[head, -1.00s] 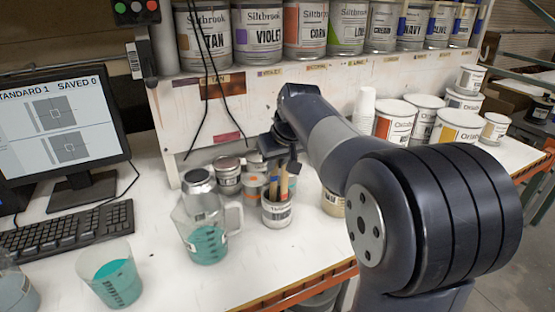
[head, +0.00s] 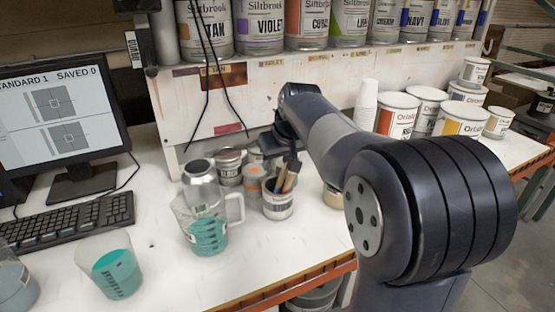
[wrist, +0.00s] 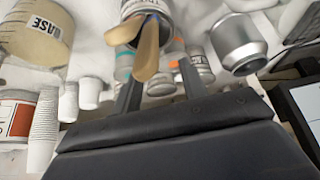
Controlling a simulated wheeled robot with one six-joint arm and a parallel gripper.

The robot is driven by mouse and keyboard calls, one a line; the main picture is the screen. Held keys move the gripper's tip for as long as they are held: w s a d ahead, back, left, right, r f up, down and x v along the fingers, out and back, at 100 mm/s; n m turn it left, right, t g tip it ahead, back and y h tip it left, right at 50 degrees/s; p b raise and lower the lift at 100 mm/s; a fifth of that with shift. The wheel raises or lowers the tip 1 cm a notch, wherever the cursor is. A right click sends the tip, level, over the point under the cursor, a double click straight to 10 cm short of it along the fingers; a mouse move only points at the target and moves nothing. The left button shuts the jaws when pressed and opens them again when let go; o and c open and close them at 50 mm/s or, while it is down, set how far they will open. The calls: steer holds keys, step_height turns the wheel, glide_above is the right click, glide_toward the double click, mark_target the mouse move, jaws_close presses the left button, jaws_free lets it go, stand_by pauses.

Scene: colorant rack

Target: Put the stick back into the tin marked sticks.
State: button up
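A small pale tin (head: 277,206) stands on the bench in the head view, right of the jug; its label is too small to read. Wooden sticks (head: 289,183) stand in it and lean right. In the wrist view the tin (wrist: 163,14) is at the top, with two broad wooden stick ends (wrist: 147,52) pointing out of its mouth. My gripper (head: 284,163) is just above the tin. In the wrist view my gripper (wrist: 163,80) has its two fingers apart, near the stick ends, and nothing is visibly clamped between them.
A clear jug with teal liquid (head: 207,235) and a silver can (head: 200,172) stand close left of the tin. Small tins (head: 228,166) are behind it. White cups (head: 366,105) and larger tins are to the right.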

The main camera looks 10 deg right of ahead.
steer(key=v, duration=1.1)
steer(key=shift+f, duration=0.1)
steer(key=x, duration=1)
steer(key=shift+w+f, duration=0.15)
steer(key=shift+f, duration=0.1)
steer(key=r+p, duration=0.1)
steer(key=r, duration=0.1)
steer(key=r+p, duration=0.1)
steer(key=r, duration=0.1)
steer(key=shift+s+p, duration=0.2)
steer(key=shift+p, duration=0.1)
steer(key=shift+f, duration=0.1)
